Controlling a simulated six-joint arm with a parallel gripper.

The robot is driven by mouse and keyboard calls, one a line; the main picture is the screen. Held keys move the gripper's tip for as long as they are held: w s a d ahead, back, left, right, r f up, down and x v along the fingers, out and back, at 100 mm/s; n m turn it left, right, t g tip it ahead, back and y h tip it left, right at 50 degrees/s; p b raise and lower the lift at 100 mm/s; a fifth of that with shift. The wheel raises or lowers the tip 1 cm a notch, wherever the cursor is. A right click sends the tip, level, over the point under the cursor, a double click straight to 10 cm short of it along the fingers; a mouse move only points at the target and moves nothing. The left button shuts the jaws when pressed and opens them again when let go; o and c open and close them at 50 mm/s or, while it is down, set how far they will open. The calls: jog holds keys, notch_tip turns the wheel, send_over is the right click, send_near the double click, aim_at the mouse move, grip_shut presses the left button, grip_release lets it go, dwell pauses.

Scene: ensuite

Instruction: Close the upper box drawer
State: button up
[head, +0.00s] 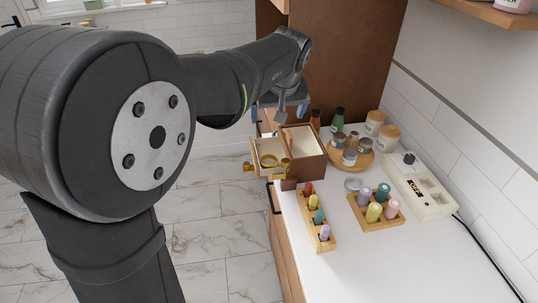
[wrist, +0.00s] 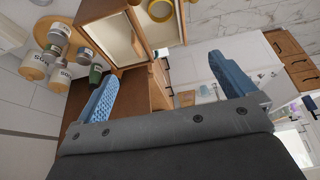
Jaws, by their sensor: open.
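A brown wooden box (head: 312,166) stands at the left edge of the white counter, its cream-lined top open. A drawer (head: 257,148) is pulled out from its left side, over the counter's edge, with a yellow ring (head: 268,160) lying in it. Brass knobs show near the drawer. Whether this is the upper drawer I cannot tell for sure. My gripper (head: 280,110) is open and empty, above and behind the box. In the wrist view my gripper (wrist: 160,70) has its blue fingers wide apart; the box (wrist: 104,10) and part of the drawer (wrist: 181,22) lie beyond them.
A round wooden tray (head: 365,160) with several jars and a dark green bottle (head: 338,119) stand right of the box. Two wooden racks (head: 318,225) of coloured bottles are in front. Open floor is left of the counter.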

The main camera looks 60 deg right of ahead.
jog(key=shift+s+a+r, duration=0.1)
jog(key=shift+r, duration=0.2)
